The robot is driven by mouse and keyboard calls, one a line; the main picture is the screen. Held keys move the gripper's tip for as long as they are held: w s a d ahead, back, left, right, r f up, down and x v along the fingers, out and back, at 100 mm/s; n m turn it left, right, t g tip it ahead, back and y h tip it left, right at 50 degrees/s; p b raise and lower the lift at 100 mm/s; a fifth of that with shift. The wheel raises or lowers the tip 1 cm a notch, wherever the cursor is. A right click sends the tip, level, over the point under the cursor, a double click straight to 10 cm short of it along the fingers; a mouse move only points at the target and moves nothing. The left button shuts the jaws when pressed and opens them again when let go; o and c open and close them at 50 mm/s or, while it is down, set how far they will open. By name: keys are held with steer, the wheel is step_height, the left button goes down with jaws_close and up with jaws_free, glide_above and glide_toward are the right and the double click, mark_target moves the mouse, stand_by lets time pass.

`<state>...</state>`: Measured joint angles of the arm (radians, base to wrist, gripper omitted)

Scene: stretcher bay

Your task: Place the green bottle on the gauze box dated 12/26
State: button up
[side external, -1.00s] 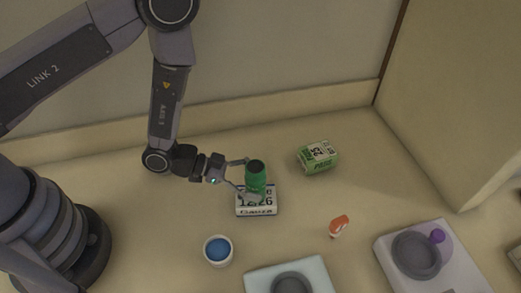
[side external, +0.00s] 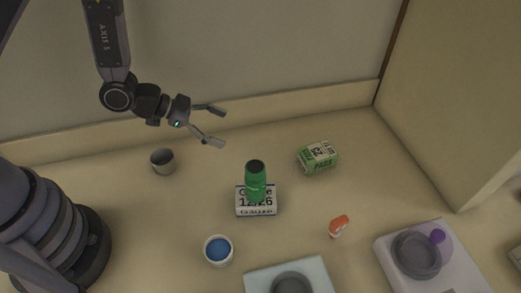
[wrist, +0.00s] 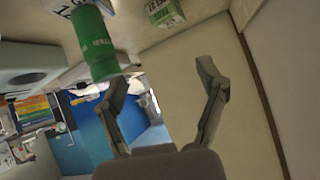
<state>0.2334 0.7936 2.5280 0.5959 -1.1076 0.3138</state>
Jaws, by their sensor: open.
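The green bottle (side external: 256,182) stands upright on the white gauze box (side external: 257,209), whose front label reads 12/26. My gripper (side external: 218,125) is open and empty, above and to the left of the bottle and apart from it. In the wrist view the green bottle (wrist: 95,45) is at the upper left, with part of the gauze box (wrist: 62,8) behind it at the picture's edge. The open fingers (wrist: 165,82) have nothing between them.
A green and white pack (side external: 317,157) lies to the right of the box. A grey cup (side external: 162,161), a blue-topped white tub (side external: 218,250) and an orange-red item (side external: 339,226) stand around. Grey-white devices (side external: 448,262) are at the front right. Walls bound the back and right.

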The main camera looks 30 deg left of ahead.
steer(key=s+a+r+n+t+y, duration=0.1)
steer(key=a+r+n+y, duration=0.6)
steer(key=a+r, duration=0.95)
steer(key=s+a+r+n+g, duration=0.1)
steer(key=s+r, duration=0.3)
steer(key=s, duration=0.5)
steer(key=s+r+n+g+y, duration=0.1)
steer(key=s+r+n, duration=0.3)
steer(key=s, duration=0.5)
steer(key=shift+s+a+r+y, duration=0.3)
steer(key=shift+s+a+r, duration=0.1)
steer(key=shift+r, duration=0.15)
